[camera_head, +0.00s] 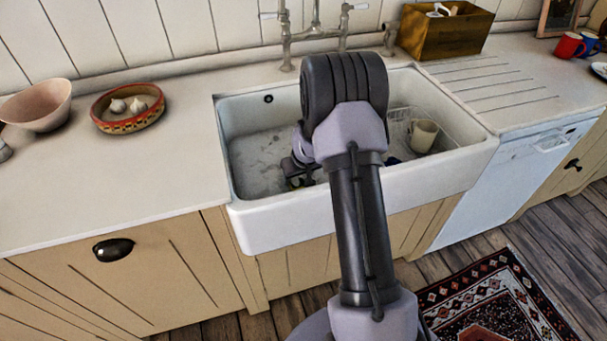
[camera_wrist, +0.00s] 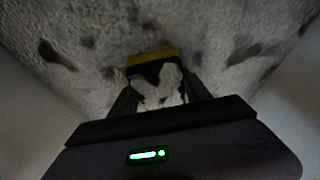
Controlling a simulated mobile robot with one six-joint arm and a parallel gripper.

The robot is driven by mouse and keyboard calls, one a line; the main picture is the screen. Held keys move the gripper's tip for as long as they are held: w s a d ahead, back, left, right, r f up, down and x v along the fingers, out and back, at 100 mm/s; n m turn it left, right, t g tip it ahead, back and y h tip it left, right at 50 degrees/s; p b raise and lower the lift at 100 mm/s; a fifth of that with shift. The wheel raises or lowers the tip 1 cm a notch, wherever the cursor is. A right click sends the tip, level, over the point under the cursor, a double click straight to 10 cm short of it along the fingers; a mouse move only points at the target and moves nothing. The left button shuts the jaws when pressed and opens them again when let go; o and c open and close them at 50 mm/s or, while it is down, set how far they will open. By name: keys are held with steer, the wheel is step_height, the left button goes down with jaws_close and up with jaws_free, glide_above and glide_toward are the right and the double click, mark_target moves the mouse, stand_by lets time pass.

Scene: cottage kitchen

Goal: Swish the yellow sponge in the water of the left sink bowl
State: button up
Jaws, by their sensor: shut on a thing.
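The left sink bowl (camera_head: 231,148) is part of the white sink. Grey, patchy, foamy-looking water (camera_head: 258,160) lies in it and fills much of the wrist view (camera_wrist: 90,65). My gripper (camera_head: 300,180) is down in the left bowl, near its front side. In the wrist view my gripper (camera_wrist: 158,88) is shut on the yellow sponge (camera_wrist: 152,54). Only a yellow strip of the sponge shows, beyond a pale, dark-patched area between the fingers. The sponge is at or in the water; its exact depth is unclear. In the head view my arm hides part of the sink.
The right side of the sink holds a white rack (camera_head: 398,116) and a cream mug (camera_head: 423,135). A tap (camera_head: 285,40) stands behind the sink. A patterned dish (camera_head: 127,108) and a pink bowl (camera_head: 38,105) sit on the left counter. A wooden box (camera_head: 440,38) stands back right.

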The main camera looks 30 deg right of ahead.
steer(key=a, duration=0.2)
steer(key=w+a+p, duration=0.1)
steer(key=a+p, duration=0.1)
steer(key=a, duration=0.1)
steer(key=shift+w+a+r, duration=0.2)
steer(key=shift+w+a, duration=0.1)
steer(key=shift+a, duration=0.05)
steer(key=shift+a+f, duration=0.1)
steer(key=shift+f, duration=0.15)
steer(key=d+b, duration=0.1)
steer(key=d, duration=0.1)
steer(key=s+d+b, duration=0.1)
steer(key=d+b, duration=0.1)
steer(key=shift+d, duration=0.2)
step_height(320, 180, up, 22)
steer(key=p, duration=1.5)
steer(key=shift+s+d+f, duration=0.1)
steer(key=shift+f, duration=0.25)
